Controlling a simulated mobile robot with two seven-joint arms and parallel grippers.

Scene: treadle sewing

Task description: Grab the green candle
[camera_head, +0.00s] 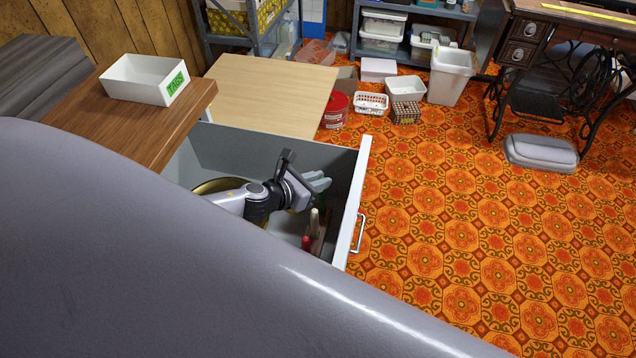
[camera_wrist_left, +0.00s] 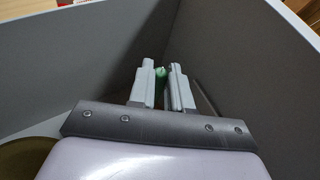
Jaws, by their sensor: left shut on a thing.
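My left gripper (camera_head: 318,184) reaches down into an open grey drawer (camera_head: 352,200). In the left wrist view its two light fingers (camera_wrist_left: 162,82) are shut on the green candle (camera_wrist_left: 160,84), whose top shows between them. In the head view a bit of green (camera_head: 321,201) shows just below the fingers. A cream candle (camera_head: 314,222) and a red candle (camera_head: 306,242) stand in the drawer close below the gripper. The lower part of the green candle is hidden. My right gripper is not in view.
The drawer walls surround my left gripper closely. A round brass-coloured thing (camera_head: 218,186) lies in the drawer. The patterned floor at right is mostly clear.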

